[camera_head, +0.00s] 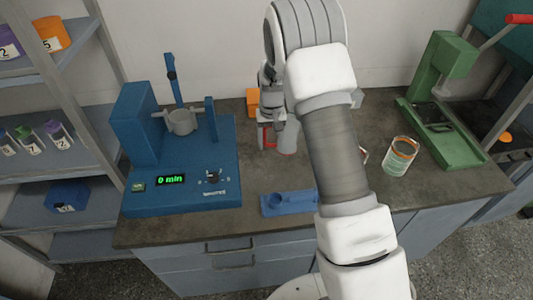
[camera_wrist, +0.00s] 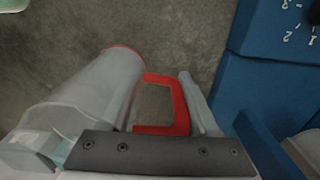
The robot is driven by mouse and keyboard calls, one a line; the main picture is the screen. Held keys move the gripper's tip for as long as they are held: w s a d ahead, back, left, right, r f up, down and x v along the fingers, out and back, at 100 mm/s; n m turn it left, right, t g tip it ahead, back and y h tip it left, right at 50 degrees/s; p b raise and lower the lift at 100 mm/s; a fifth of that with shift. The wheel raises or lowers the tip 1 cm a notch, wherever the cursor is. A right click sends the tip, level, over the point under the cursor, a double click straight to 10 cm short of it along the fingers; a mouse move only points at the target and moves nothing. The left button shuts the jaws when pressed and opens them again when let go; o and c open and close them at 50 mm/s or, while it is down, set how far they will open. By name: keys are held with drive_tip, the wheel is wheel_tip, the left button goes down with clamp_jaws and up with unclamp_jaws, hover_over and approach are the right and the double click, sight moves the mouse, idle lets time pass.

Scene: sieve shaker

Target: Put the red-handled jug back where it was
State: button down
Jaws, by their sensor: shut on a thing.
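The red-handled jug (camera_head: 288,140) is a clear, greyish jug behind my arm on the dark worktop. Its red handle (camera_head: 268,136) faces left in the head view. My gripper (camera_head: 270,118) is at the jug and shut on it. In the wrist view the jug body (camera_wrist: 85,88) fills the left and the red handle (camera_wrist: 184,105) is in the middle, beside a grey finger. The jug looks upright in the head view; I cannot tell whether its base touches the worktop. My arm hides part of it.
A blue machine (camera_head: 140,194) reading "0 min" stands left on the worktop (camera_head: 150,232). A blue holder (camera_head: 289,202) lies near the front edge. A clear container with orange bands (camera_head: 399,157) and a green press (camera_head: 450,140) are on the right. An orange object (camera_head: 253,101) is behind the gripper.

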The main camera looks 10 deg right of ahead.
sight(266, 162)
drive_tip(key=shift+s+a+f, duration=0.15)
drive_tip(key=shift+a+f, duration=0.3)
drive_tip(key=shift+a, duration=0.25)
drive_tip(key=shift+f, duration=2)
drive_tip(key=shift+f, duration=0.25)
drive_tip(key=shift+c, duration=0.7)
unclamp_jaws()
drive_tip(key=shift+r, duration=0.1)
